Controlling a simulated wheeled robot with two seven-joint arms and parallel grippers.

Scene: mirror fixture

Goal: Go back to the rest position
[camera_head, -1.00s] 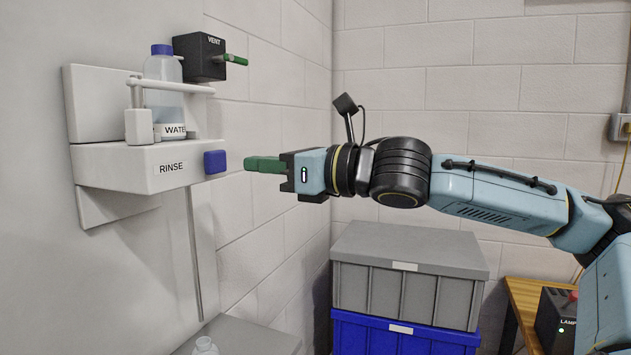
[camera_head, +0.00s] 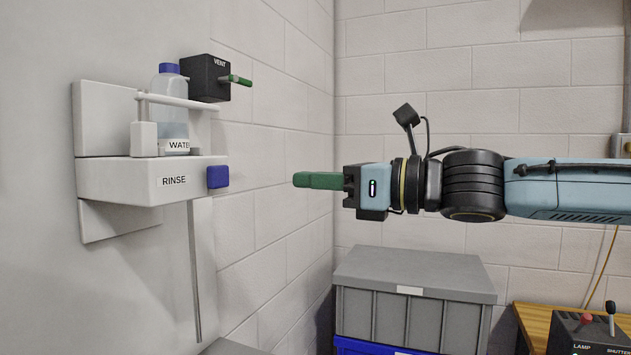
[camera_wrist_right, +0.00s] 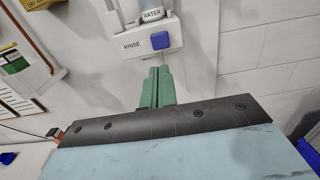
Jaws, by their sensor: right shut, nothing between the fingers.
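My right gripper (camera_head: 296,180) has green fingers, which are shut with nothing between them. It points left in the head view, in the air to the right of the rinse unit and clear of its blue button (camera_head: 217,177). In the right wrist view the shut fingers (camera_wrist_right: 158,70) show below the blue button (camera_wrist_right: 160,41). My right arm comes in from the right edge, nearly level. My left gripper is in neither view now.
The white rinse unit (camera_head: 150,190) on the left wall holds a water bottle (camera_head: 168,123). A black vent box (camera_head: 207,68) with a green lever is beside it. A grey crate (camera_head: 415,270) stands below my arm. A black lamp box (camera_head: 590,335) sits on a wooden table (camera_head: 532,317).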

